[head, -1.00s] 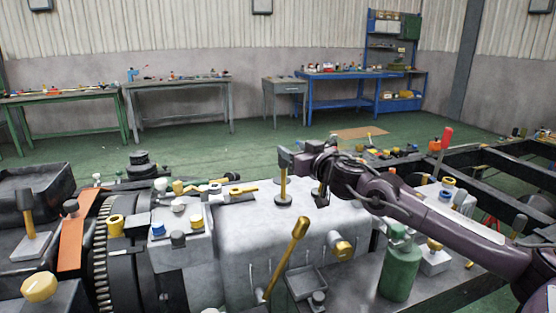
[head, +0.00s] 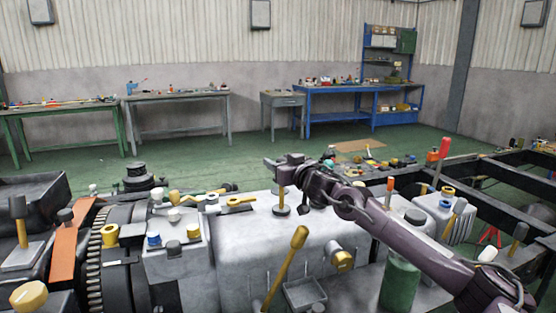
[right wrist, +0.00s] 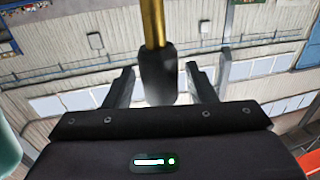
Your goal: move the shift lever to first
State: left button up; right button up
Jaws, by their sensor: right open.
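A shift lever with a brass shaft (head: 282,199) and a round black base stands upright on the grey gearbox housing (head: 325,215) in the head view. My right gripper (head: 283,168) is at the lever's top and largely hides its knob there. In the right wrist view, the lever's dark knob (right wrist: 158,78) and brass shaft (right wrist: 152,22) lie between the two fingers of the open right gripper (right wrist: 162,86). A gap shows on each side of the knob. My left gripper is not in view.
A thicker gold lever (head: 286,265) leans in front of the housing. A green bottle (head: 400,283) stands below my right arm. Gold and blue fittings (head: 155,240) crowd the left end. Chassis rails (head: 495,175) with a red-handled lever (head: 440,160) lie to the right.

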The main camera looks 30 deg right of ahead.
jog(key=shift+w, duration=0.5)
grip_shut()
